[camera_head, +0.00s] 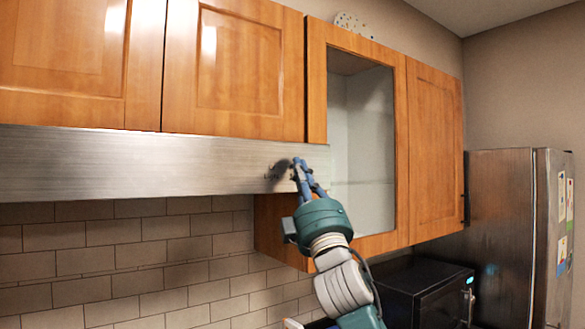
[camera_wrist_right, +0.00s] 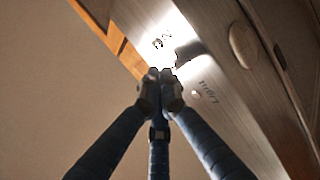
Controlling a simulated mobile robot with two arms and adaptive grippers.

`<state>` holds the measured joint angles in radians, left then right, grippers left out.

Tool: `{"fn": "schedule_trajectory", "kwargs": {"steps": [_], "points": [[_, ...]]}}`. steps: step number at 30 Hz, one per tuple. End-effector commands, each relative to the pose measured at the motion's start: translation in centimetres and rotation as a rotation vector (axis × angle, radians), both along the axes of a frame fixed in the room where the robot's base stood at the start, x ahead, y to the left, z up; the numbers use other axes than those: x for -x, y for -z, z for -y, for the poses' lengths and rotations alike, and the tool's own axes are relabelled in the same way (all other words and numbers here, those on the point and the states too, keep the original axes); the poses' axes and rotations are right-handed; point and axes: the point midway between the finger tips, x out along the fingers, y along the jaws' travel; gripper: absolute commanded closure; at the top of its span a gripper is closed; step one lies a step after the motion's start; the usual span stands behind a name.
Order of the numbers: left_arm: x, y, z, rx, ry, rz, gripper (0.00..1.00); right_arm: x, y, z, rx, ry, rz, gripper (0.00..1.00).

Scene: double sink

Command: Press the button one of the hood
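The range hood (camera_head: 130,165) is a long brushed-metal panel under the wall cabinets in the head view. My right gripper (camera_head: 298,163) is at the hood's right end, its fingers pointing up at the front face. In the right wrist view the fingertips of this gripper (camera_wrist_right: 161,76) are drawn together with nothing seen between them. Beyond the tips, the hood face (camera_wrist_right: 140,18) carries a small button (camera_wrist_right: 158,44) with lettering and another small round button (camera_wrist_right: 196,96) with lettering beside it. Whether the tips touch the face, I cannot tell. My left gripper is not in view.
Wooden cabinets (camera_head: 245,60) are above the hood, and an open-looking cabinet (camera_head: 362,130) stands right of it. A dark appliance (camera_head: 420,285) and a steel fridge (camera_head: 500,220) are at the lower right. Tiled wall (camera_head: 140,255) lies below the hood.

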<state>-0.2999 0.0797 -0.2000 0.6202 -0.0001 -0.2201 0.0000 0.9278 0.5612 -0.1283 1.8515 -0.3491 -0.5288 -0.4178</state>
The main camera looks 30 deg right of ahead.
Motion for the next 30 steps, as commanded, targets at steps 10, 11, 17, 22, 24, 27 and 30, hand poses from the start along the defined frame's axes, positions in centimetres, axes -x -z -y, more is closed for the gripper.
{"fn": "schedule_trajectory", "kwargs": {"steps": [10, 11, 17, 22, 24, 27, 30], "points": [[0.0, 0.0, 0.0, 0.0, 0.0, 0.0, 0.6, 0.7, 0.0, 0.0, -0.001, -0.001, -0.001, 1.0], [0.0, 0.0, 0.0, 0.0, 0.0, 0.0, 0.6, 0.7, 0.0, 0.0, -0.001, -0.001, -0.001, 1.0], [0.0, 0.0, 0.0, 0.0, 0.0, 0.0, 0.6, 1.7, 0.0, 0.1, 0.001, 0.002, 0.001, 1.0], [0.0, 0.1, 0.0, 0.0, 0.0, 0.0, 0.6, 3.5, 0.0, 0.3, 0.001, 0.002, 0.001, 1.0], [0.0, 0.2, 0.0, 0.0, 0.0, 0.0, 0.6, 4.2, 0.0, 0.3, 0.001, 0.0, 0.001, 1.0], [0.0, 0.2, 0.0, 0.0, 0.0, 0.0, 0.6, 5.2, 0.0, 0.4, 0.002, 0.001, 0.0, 1.0], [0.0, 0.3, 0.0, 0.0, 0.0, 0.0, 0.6, 6.0, 0.0, 0.5, 0.0, 0.0, 0.0, 1.0]]}}
